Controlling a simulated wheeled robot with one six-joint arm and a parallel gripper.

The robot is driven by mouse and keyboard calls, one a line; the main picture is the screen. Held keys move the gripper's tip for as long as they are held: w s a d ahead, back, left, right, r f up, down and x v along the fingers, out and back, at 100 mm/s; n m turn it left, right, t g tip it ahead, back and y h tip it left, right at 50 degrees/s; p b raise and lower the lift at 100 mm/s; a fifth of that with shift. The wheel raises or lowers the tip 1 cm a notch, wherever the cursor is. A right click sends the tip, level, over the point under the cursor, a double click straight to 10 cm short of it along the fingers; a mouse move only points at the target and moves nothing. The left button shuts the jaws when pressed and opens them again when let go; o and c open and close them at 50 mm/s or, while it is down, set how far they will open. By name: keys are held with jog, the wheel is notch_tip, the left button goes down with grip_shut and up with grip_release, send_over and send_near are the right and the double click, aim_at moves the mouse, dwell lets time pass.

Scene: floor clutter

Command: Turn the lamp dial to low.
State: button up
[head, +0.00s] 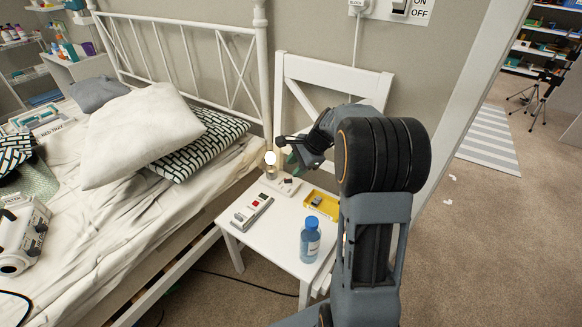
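A small lamp with a lit round bulb (270,158) stands at the back of the white bedside table (262,222). Its pale base (279,184) has a small dark part on its right side. The dial is too small to make out, so its setting cannot be read. My gripper (287,150) is at the end of my arm, just above and right of the lamp, close to the bulb. The view does not show clearly whether its fingers are open or shut, or whether they touch the lamp.
A grey device with a red button (252,211), a yellow tray (328,205) and a blue bottle (310,240) share the tabletop. A white chair (335,75) stands behind. The bed (130,220) lies to the left. A dark cable (250,283) crosses the floor. Open carpet lies right.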

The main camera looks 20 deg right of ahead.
jog(key=s+a+r+n+h, duration=0.1)
jog(key=s+a+r+n, duration=0.2)
jog(key=s+n, duration=0.1)
jog(key=shift+s+a+r+g+p, duration=0.15)
jog(key=shift+s+a+g+p, duration=0.1)
jog(key=shift+a+g+p, duration=0.15)
